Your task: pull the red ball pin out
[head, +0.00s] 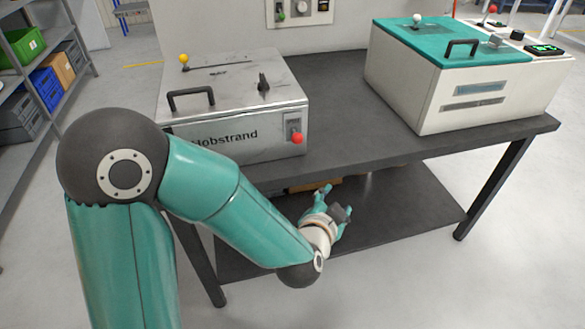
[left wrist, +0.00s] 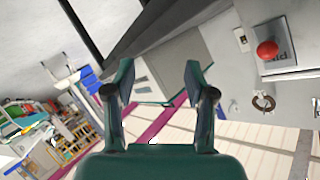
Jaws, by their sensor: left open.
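The red ball pin (head: 297,138) sticks out of a small plate at the right end of the front face of the grey metal box (head: 230,137) lettered "Hobstrand". A red ball (left wrist: 267,49) also shows at the upper right of the left wrist view, apart from the fingers. My left gripper (head: 337,203) is below and right of the pin in the head view, near the table's front edge. Its two fingers (left wrist: 160,82) are spread with nothing between them. My right gripper is in neither view.
The box has a black handle (head: 190,99), a black knob (head: 263,82) and a yellow ball lever (head: 183,59) on top. A white box (head: 400,95) with a teal lid stands at the right of the dark table (head: 330,88). Bare tabletop lies between the boxes.

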